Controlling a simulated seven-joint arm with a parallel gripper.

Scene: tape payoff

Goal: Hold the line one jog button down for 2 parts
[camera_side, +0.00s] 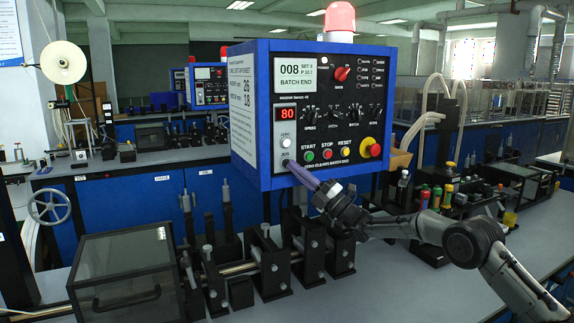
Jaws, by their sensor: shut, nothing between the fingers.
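A blue control box (252,120) with a black front panel stands at the centre. On the panel's lower left, a pale round button (286,142) sits above a label that seems to read JOG. My gripper (289,164) comes in from the lower right with its long purplish fingers shut and empty. The fingertips are at the panel's lower left edge, just below that label. They cover whatever is behind them, and I cannot tell whether they touch or press a button. The white display (297,75) reads 008 and BATCH END. The red display (287,114) reads 80.
Green START (309,156), red STOP (327,154) and yellow RESET (346,152) buttons and a red emergency knob (371,147) lie right of the fingertips. A red lamp (340,17) tops the box. Black roller stands (270,262) and a clear-lidded case (125,270) stand below.

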